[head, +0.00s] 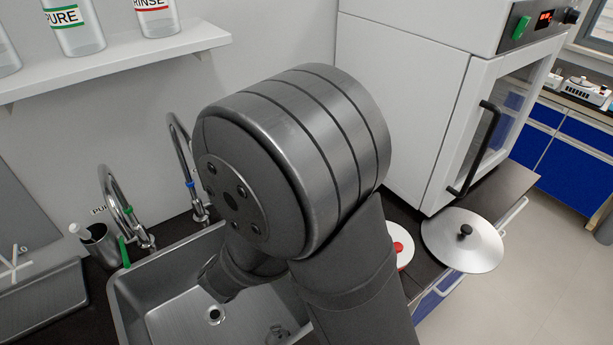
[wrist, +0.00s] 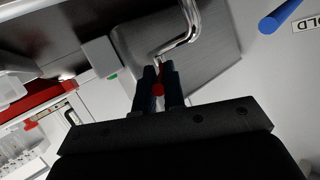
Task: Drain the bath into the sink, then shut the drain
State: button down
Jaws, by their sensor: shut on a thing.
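In the wrist view my gripper (wrist: 159,72) is shut on a small red piece (wrist: 158,89), seen between its two dark fingers. A bent chrome pipe (wrist: 190,22) comes down just beyond the fingertips, in front of a grey metal surface (wrist: 215,60). I cannot tell whether the red piece is joined to the pipe. The bath cannot be clearly made out.
Two chrome taps (head: 112,190) stand behind the sink. A steel lid (head: 462,240) with a black knob lies on the right counter, near a white cabinet (head: 405,95). A bottle shelf (head: 120,60) hangs above. The wrist view shows a blue rod (wrist: 285,15).

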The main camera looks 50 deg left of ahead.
jog(key=shift+w+d+n+g+y, duration=0.4)
jog(key=shift+n+g+y, duration=0.3)
jog(key=shift+n, duration=0.15)
jog(key=shift+w+d+n+g+y, duration=0.25)
jog(key=shift+d+n+g+y, duration=0.1)
jog(key=shift+n+g+y, duration=0.45)
jog(key=shift+w+d+n+g+y, duration=0.2)
jog(key=shift+w+n+g+y, duration=0.25)
jog(key=shift+n+g, duration=0.45)
jog(key=shift+w+d+n+g+y, duration=0.2)
jog(key=shift+w+n+g+y, duration=0.2)
jog(key=shift+n+g, duration=0.45)
jog(key=shift+w+d+r+n+g+y, duration=0.1)
jog(key=shift+w+n+g, duration=0.2)
jog(key=shift+n+g, duration=0.3)
jog(key=shift+w+f+n+g+y, duration=0.15)
jog(key=shift+w+n+g, duration=0.15)
jog(key=shift+n+g, duration=0.35)
jog(key=shift+w+d+r+n+g+y, duration=0.15)
jog(key=shift+w+n+g, duration=0.25)
jog(key=shift+g, duration=0.3)
jog(key=shift+a, duration=0.1)
